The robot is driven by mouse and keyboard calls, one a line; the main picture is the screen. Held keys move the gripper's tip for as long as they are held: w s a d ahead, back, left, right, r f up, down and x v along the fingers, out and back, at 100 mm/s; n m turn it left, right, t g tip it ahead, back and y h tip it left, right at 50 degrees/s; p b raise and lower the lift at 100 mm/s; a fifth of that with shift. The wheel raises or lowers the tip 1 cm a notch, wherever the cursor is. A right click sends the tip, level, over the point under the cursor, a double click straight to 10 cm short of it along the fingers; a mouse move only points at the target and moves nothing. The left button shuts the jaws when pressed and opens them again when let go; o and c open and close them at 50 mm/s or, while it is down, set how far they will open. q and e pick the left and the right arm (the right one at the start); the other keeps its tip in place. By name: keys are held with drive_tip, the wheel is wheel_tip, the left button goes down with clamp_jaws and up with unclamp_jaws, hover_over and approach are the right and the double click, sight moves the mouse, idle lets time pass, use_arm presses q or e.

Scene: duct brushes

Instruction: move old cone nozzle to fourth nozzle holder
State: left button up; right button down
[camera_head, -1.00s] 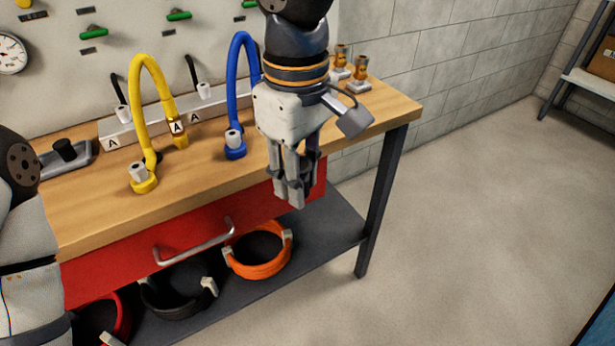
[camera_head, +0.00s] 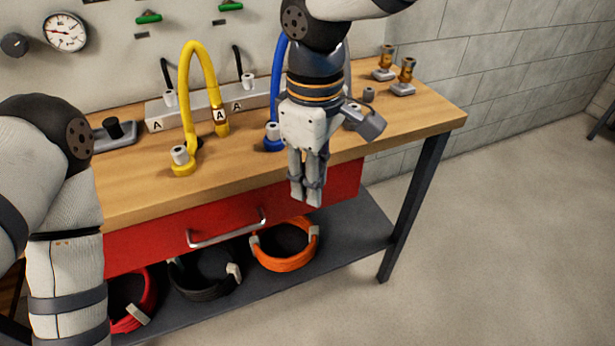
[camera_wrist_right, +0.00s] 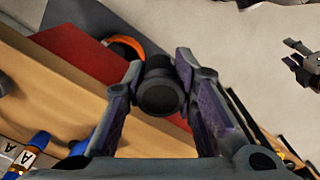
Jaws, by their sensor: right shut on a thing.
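My right gripper (camera_head: 308,192) hangs fingers down in front of the bench's red drawer in the head view. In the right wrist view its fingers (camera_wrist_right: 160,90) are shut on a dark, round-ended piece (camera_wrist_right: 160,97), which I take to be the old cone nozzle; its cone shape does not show. In the head view the fingers mostly hide it. Two brass nozzles stand on small grey bases (camera_head: 383,74) (camera_head: 402,89) at the bench's back right. Small grey pieces near them are partly behind my wrist; I cannot tell which holder is fourth. My left gripper is outside the head view; a gripper (camera_wrist_right: 302,66) shows small in the wrist view.
The wooden bench (camera_head: 425,122) has clear room at its right end. A yellow hose (camera_head: 184,95) and a blue hose (camera_head: 275,95) rise from it. A dark tray (camera_head: 112,135) is at left. Coiled hoses, including an orange one (camera_head: 285,262), lie on the lower shelf.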

drive_tip(key=s+d+r+m, duration=0.4)
drive_tip(key=d+r+m, duration=0.3)
drive_tip(key=shift+s+r, duration=0.35)
drive_tip(key=shift+r, duration=0.05)
drive_tip(key=w+a+m, duration=0.4)
drive_tip(key=w+a, duration=0.3)
drive_tip(key=a, duration=0.3)
drive_tip(key=shift+m, duration=0.3)
drive_tip(key=s+d+f+n, duration=0.1)
drive_tip(key=f+n, duration=0.3)
drive_tip(key=n, duration=0.4)
drive_tip(key=s+d+f+n, duration=0.1)
drive_tip(key=d+f+n, duration=0.3)
drive_tip(key=n, duration=0.5)
drive_tip(key=shift+s+f, duration=0.3)
drive_tip(key=shift+f, duration=0.1)
